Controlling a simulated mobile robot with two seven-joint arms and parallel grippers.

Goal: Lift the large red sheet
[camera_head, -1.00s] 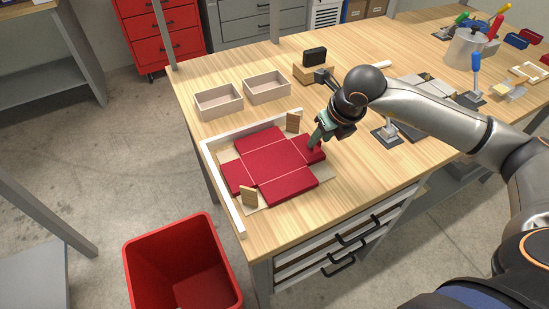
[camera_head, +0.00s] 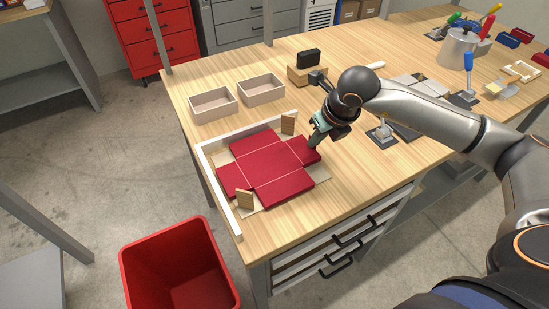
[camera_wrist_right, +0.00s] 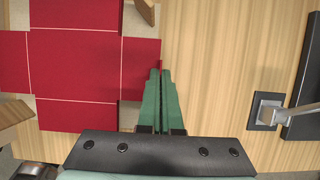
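The large red sheet (camera_head: 271,166) is a cross-shaped, creased blank lying flat on the work table, with tan board showing at its corners. My right gripper (camera_head: 313,143) is at the outer edge of the sheet's right flap. In the right wrist view its two green fingers (camera_wrist_right: 161,75) are close together and straddle that edge, with a thin strip of red between the tips. The sheet (camera_wrist_right: 75,72) shows to their left in that view. My left gripper is not in view.
A white L-shaped rail (camera_head: 217,190) borders the sheet at left and back. Small wooden blocks (camera_head: 288,123) stand at its corners. Two open trays (camera_head: 213,104) stand behind. A red bin (camera_head: 180,265) is on the floor in front. A small clamp-like stand (camera_head: 382,133) is right of the gripper.

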